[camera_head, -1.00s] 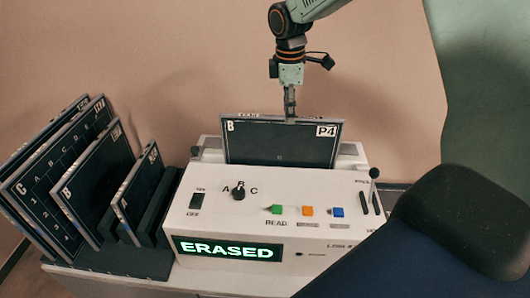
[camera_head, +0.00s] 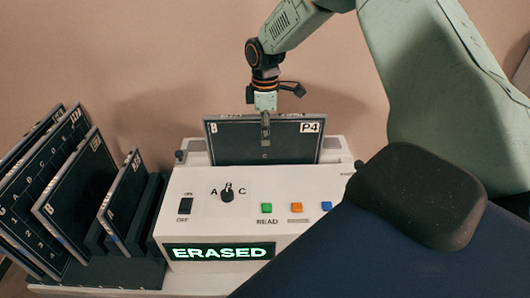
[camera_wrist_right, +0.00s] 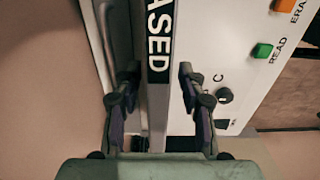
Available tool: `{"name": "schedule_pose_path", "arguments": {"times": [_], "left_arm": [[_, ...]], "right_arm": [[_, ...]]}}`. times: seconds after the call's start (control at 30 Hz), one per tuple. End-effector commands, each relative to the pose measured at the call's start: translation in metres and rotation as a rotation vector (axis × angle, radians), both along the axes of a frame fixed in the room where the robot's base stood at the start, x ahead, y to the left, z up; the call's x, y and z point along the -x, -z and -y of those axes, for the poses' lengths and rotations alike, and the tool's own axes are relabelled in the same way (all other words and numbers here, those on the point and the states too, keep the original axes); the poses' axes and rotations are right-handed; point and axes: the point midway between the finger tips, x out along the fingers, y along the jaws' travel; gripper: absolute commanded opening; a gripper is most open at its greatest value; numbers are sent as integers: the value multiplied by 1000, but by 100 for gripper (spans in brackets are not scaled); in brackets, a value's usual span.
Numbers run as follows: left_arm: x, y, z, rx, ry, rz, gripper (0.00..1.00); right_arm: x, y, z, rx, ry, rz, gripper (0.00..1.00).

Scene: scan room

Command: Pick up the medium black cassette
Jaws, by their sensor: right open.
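The medium black cassette (camera_head: 235,143), marked B and P4, stands upright in the slot on top of the white reader box (camera_head: 183,205). My right gripper (camera_head: 265,140) is open at the middle of its top edge, reaching down from above. In the right wrist view, the cassette's narrow edge (camera_wrist_right: 158,75), with white letters ending in "ASED", lies between the two open fingers (camera_wrist_right: 160,95). There are gaps on both sides of it. The cassette's lower part is hidden inside the box. My left gripper is not in view.
The box has a lit ERASED display (camera_head: 219,253), a selector knob (camera_head: 227,195) and coloured buttons (camera_head: 297,207). A dark rack (camera_head: 145,225) at the left holds several other black cassettes of different sizes (camera_head: 80,190). A blank wall is behind.

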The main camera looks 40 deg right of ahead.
Motion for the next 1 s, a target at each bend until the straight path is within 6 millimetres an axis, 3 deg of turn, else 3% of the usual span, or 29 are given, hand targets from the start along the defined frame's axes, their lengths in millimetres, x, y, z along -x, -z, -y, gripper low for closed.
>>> {"name": "schedule_pose_path", "arguments": {"times": [0.33, 0.8, 1.0], "left_arm": [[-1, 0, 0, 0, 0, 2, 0], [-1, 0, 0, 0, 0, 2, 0], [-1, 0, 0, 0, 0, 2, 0]], "right_arm": [[-2, 9, -2, 0, 0, 1, 41], [-2, 9, -2, 0, 0, 1, 2], [-2, 10, -2, 0, 0, 0, 0]]}}
